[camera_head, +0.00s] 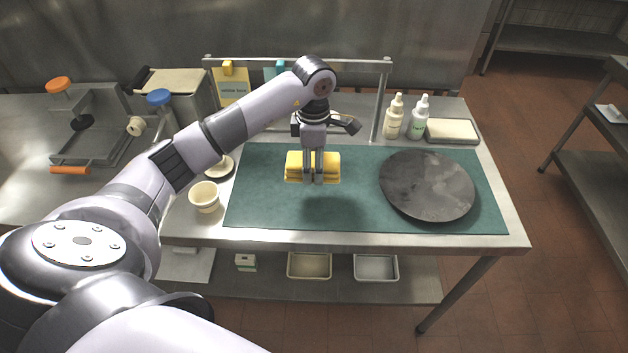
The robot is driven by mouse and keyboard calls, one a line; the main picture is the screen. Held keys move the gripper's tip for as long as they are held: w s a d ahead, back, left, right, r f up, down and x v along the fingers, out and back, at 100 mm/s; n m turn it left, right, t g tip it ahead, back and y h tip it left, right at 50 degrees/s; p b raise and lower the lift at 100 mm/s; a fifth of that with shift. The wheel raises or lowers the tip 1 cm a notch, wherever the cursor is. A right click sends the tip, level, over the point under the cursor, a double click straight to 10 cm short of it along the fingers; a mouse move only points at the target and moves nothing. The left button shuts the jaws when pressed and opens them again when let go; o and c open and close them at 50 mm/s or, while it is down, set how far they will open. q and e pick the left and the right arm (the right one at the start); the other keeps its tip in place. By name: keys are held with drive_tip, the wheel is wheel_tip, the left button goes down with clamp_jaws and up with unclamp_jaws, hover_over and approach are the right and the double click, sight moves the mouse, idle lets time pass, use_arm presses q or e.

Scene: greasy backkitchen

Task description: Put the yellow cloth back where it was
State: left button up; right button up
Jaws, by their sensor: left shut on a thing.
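The yellow cloth (296,168) is a folded, layered bundle over the left half of the green mat (330,214). My left gripper (314,180) points down and is shut on the yellow cloth, with its fingers in front of the cloth's near side. A dark shadow lies on the mat just nearer than the cloth. I cannot tell for sure whether the cloth touches the mat. My right gripper is not in view.
A dark round plate (428,186) covers the mat's right part. Two white bottles (393,118) and a shallow tray (452,131) stand behind it. A cream cup (205,197) is left of the mat. A rail (350,66) with hanging cards runs behind. The mat's front middle is clear.

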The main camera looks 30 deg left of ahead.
sight(314, 194)
use_arm(q)
wheel_tip(314, 194, down, 3)
drive_tip(key=shift+r, duration=0.2)
wheel_tip(314, 194, down, 5)
drive_tip(key=shift+r+p, duration=0.1)
drive_tip(key=shift+p, duration=0.55)
drive_tip(key=o, duration=1.1)
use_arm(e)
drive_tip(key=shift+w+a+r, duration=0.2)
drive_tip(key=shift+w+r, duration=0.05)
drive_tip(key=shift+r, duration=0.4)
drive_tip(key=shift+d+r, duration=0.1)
